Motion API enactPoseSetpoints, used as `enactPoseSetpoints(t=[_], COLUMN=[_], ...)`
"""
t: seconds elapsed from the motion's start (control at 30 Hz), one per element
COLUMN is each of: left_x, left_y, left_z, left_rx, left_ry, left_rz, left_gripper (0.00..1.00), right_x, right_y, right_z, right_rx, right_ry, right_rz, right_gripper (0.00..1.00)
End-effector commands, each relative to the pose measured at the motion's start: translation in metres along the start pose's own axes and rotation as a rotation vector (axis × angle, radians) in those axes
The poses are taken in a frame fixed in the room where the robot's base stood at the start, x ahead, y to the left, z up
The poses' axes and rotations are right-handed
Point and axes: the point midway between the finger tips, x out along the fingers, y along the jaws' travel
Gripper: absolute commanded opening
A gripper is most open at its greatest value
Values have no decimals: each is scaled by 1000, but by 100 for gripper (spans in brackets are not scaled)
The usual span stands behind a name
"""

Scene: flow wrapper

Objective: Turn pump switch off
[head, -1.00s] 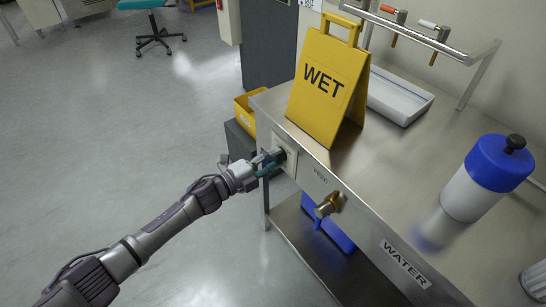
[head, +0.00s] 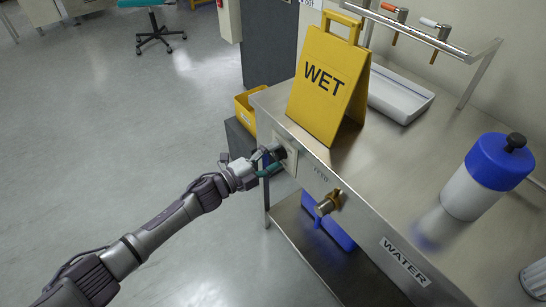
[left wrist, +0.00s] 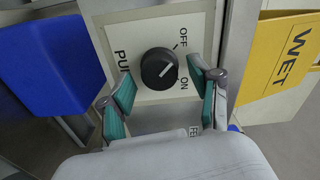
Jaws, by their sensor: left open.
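The pump switch is a round black knob (left wrist: 159,68) on a pale plate (left wrist: 112,25) lettered PUMP, OFF and ON in the left wrist view. A pale line on the knob slants up and right, between the two labels; I cannot tell which it marks. In the head view, the plate (head: 291,159) is on the front of the steel bench. My left gripper (head: 268,160) is at the plate, partly hiding the knob. Its teal-padded fingers (left wrist: 162,75) are open, one on each side of the knob; contact is not clear. My right gripper is out of view.
A yellow WET sign (head: 327,88) stands on the steel bench (head: 385,180) above the switch. A brass valve (head: 328,203) sticks out of the bench front to the right. A yellow bin (head: 245,111) is behind. The floor at left is clear.

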Motion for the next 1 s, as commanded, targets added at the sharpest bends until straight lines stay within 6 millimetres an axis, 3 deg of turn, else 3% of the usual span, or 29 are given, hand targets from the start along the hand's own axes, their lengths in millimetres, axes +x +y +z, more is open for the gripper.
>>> enactPoseSetpoints(t=[0.17,0.6,0.77,1.0], left_x=[-20,-105,-118,-120], left_y=[1,1,1,0], left_z=[2,0,0,0], left_rx=[1,-1,-1,-1], left_ry=[-3,-2,-1,-1], left_rz=[2,3,1,0], left_gripper=[63,63,63,63], right_x=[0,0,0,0], right_y=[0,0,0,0], right_z=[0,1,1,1], right_rx=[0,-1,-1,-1], right_ry=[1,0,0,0], right_rz=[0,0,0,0], right_gripper=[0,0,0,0])
